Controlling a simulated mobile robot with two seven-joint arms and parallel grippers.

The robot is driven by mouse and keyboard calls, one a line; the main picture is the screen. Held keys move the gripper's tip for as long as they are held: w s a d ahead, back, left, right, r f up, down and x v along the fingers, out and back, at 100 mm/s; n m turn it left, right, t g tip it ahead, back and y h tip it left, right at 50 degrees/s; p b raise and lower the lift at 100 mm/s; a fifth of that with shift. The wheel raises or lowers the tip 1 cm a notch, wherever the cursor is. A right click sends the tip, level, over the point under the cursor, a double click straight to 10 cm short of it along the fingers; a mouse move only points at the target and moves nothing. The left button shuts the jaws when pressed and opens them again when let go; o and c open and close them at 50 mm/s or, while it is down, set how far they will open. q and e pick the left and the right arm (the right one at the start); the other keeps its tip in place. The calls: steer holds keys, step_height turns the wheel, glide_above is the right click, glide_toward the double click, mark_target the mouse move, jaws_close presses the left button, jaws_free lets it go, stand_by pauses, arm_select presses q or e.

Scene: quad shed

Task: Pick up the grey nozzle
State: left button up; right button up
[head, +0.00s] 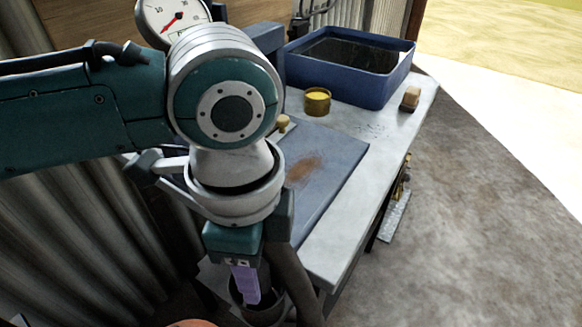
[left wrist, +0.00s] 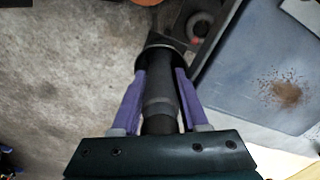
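My left gripper (head: 246,290) points down beside the near end of the workbench, low in the head view. Its purple fingers (left wrist: 160,78) stand apart in the left wrist view. A dark grey tapered cylinder that looks like the nozzle (left wrist: 159,95) lies between them, with a wider dark rim at its far end. The fingers are very close to its sides; I cannot tell whether they press on it. In the head view, the gripper and arm mostly hide this piece. My right gripper is not in view.
A dial gauge (head: 172,20) is at upper left. Open floor (head: 480,220) lies to the right.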

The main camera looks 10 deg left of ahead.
arm_select(q)
jaws_close()
stand_by(0.3)
